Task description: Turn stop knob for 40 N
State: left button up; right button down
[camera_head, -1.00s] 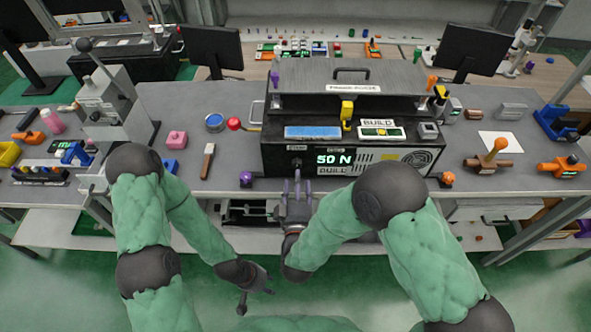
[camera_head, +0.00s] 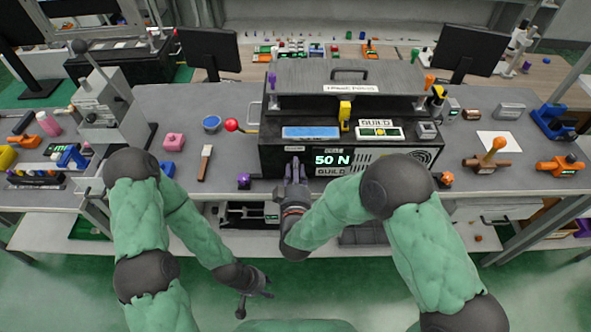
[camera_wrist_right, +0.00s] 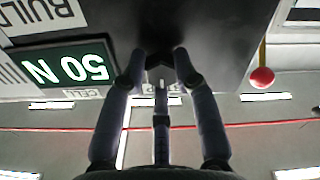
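The black force tester (camera_head: 390,158) stands on the grey bench, its display (camera_head: 332,160) reading 50 N. In the right wrist view the display (camera_wrist_right: 62,66) appears upside down. My right gripper (camera_head: 296,166) is at the left part of the tester's front, beside the display. In the right wrist view its fingertips (camera_wrist_right: 160,60) are on either side of a small dark knob (camera_wrist_right: 160,72); whether they touch it is unclear. In the head view the gripper hides the knob. My left gripper (camera_head: 257,296) is empty, its fingers apart, low in front of the bench.
A red ball on a lever (camera_head: 231,125) is left of the tester and also shows in the right wrist view (camera_wrist_right: 262,78). A purple knob (camera_head: 244,180) and an orange knob (camera_head: 447,179) flank the tester's base. A brush (camera_head: 205,162) lies left.

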jog(key=shift+s+f, duration=0.15)
jog(key=shift+f, duration=0.2)
